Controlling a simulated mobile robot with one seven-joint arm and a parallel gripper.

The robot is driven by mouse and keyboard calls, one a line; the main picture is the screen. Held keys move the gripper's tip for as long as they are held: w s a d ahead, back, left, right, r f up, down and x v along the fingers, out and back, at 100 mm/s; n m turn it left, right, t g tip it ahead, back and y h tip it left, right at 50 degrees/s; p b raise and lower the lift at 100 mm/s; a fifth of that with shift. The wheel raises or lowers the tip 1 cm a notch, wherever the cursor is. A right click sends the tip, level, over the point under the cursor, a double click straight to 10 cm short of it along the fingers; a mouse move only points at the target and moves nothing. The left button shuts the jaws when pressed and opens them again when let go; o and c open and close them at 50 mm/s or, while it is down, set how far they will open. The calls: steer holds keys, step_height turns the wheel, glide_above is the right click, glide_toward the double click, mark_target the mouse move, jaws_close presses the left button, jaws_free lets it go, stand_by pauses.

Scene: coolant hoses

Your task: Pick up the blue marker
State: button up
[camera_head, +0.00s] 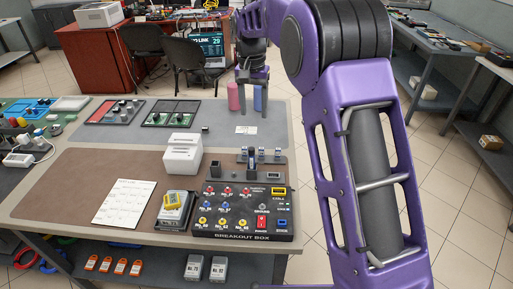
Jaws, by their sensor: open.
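A blue cylinder (257,99), which looks like the blue marker, stands upright near the far right corner of the table's grey mat. A pink cylinder (233,97) stands upright just to its left. My gripper (254,108) points down here with its fingers open. In the picture one finger is on each side of the blue cylinder, with the left finger between the blue and pink ones. I cannot tell whether the fingers touch it or stand in front of it. The gripper's body and fingers hide parts of the blue cylinder.
A breakout box (242,212), a white box (183,154) and a yellow-and-grey meter (174,207) stand nearer on the table. The grey mat (275,132) is mostly clear around a small white card (246,130).

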mark_target(252, 157)
steer(key=f, duration=1.8)
steer(key=shift+s+a+f+b, duration=0.15)
steer(key=shift+s+a+b, duration=0.15)
steer(key=shift+a, duration=0.1)
jaws_close()
